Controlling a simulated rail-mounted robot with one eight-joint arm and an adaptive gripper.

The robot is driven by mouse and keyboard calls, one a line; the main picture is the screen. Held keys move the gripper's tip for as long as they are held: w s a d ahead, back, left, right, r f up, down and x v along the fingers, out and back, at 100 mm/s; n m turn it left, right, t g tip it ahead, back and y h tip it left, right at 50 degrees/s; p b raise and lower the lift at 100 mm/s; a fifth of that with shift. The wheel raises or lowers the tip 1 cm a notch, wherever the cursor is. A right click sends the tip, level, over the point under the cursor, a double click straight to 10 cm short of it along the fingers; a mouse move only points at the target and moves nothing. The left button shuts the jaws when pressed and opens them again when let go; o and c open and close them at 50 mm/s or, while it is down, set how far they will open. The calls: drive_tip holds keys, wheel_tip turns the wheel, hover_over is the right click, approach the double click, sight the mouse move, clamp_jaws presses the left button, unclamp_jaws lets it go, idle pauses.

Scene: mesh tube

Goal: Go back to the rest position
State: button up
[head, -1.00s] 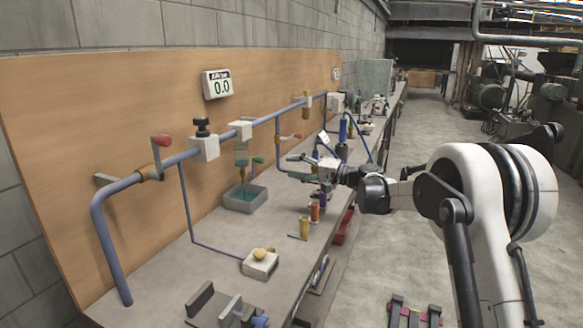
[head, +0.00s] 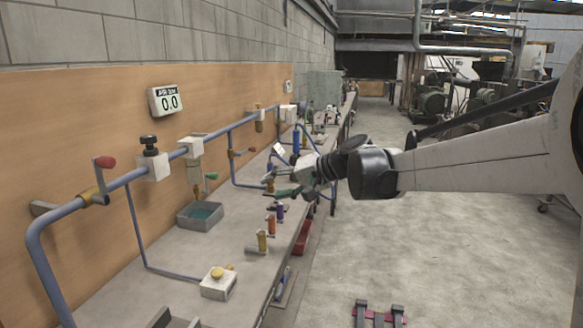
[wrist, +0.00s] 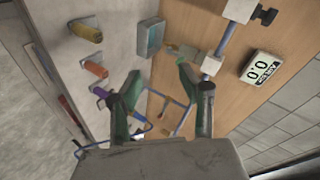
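My gripper (head: 280,174) is in the air above the front side of the bench (head: 185,255) in the head view, at the end of my arm, which reaches in from the right. In the wrist view its two green-tipped fingers (wrist: 157,74) stand apart with a clear gap and nothing held between them. The bench, board and pipes show behind the fingers.
Blue pipework (head: 128,178) runs along the wooden board (head: 75,130), below a display reading 0.0 (head: 166,100).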

drive_tip(key=s+d+f+h, duration=0.3)
drive_tip(key=s+d, duration=0.5)
drive_tip(key=s, duration=0.3)
drive_tip(key=s+d+f+t+h, duration=0.1)
drive_tip(key=s+d+f+h, duration=0.3)
drive_tip(key=s+d, duration=0.4)
drive_tip(key=s+d+f+h, duration=0.4)
drive_tip(key=s+d, duration=0.4)
drive_tip(key=s, duration=0.8)
drive_tip(key=shift+s+f+t, duration=0.2)
drive_tip(key=shift+s+t, duration=0.05)
drive_tip(key=shift+t, duration=0.15)
